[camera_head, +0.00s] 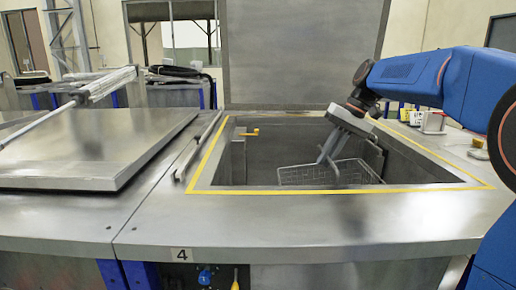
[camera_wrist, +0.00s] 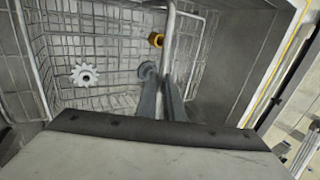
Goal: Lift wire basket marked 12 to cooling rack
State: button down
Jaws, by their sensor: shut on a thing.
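A wire basket (camera_head: 298,175) hangs inside the open tank (camera_head: 215,165), its upper part showing above the near rim and its lower part hidden. No number 12 is readable on it. My gripper (camera_head: 324,158) reaches down into the tank and is shut on the basket's handle bar. In the wrist view the basket's mesh (camera_wrist: 100,42) fills the upper left, and my gripper's two fingers (camera_wrist: 158,76) close at the upright bar. A pale gear (camera_wrist: 84,74) and a brass fitting (camera_wrist: 156,40) show in the basket. No cooling rack is clearly identifiable.
A yellow line borders the tank opening. A raised metal lid (camera_head: 300,50) stands behind it. A closed lid (camera_head: 90,150) with a rod lies at left. Small containers (camera_head: 432,121) stand at right. A plate marked 4 (camera_head: 181,254) is on the front.

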jog(key=shift+r, duration=0.1)
notch_tip(320, 180, up, 23)
dwell(2.8)
jog(key=shift+r, duration=0.1)
dwell(4.0)
